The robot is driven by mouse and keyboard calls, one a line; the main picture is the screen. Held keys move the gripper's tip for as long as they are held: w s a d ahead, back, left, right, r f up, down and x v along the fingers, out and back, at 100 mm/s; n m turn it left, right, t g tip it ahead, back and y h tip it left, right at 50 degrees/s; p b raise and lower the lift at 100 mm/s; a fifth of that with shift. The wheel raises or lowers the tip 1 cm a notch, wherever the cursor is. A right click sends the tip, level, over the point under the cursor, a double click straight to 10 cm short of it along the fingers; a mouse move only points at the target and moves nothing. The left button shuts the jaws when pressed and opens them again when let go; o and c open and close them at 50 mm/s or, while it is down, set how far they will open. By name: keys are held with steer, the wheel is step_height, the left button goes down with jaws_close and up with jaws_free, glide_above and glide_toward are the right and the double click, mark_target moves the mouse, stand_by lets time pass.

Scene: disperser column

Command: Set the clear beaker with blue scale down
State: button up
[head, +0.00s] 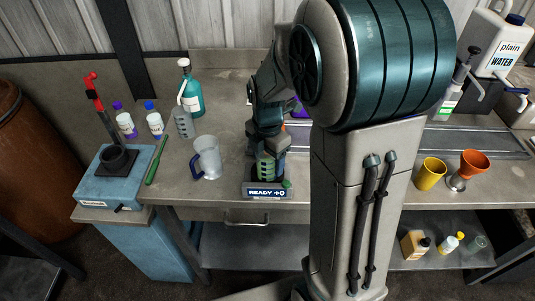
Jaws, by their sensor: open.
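My gripper (268,146) hangs over the table at the centre, left of my arm's thick column, with its jaws open. Right beneath it a clear-looking vessel with blue-green bands (266,169) stands at the unit with the "READY +0" display (266,192). It looks like the beaker with blue scale, but it is small and partly hidden by my gripper. I cannot tell whether the fingers touch it. A clear jug with a dark blue handle (207,158) stands apart to the left. A greyish clear measuring vessel (183,121) stands behind that jug.
A teal bottle (192,94) and two white bottles with purple and blue caps stand at the back left. A blue machine (116,175) is far left, with a green stick (156,160) beside it. Yellow (431,173) and orange (473,163) cups stand at the right.

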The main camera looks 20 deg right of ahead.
step_height(320, 180, up, 12)
steer(key=s+f+m+t, duration=0.2)
steer(key=s+m, duration=1.2)
steer(key=m, duration=0.9)
steer(key=shift+s+f+t, duration=0.25)
steer(key=shift+f+t, duration=0.05)
steer(key=shift+t, duration=0.2)
stand_by(0.7)
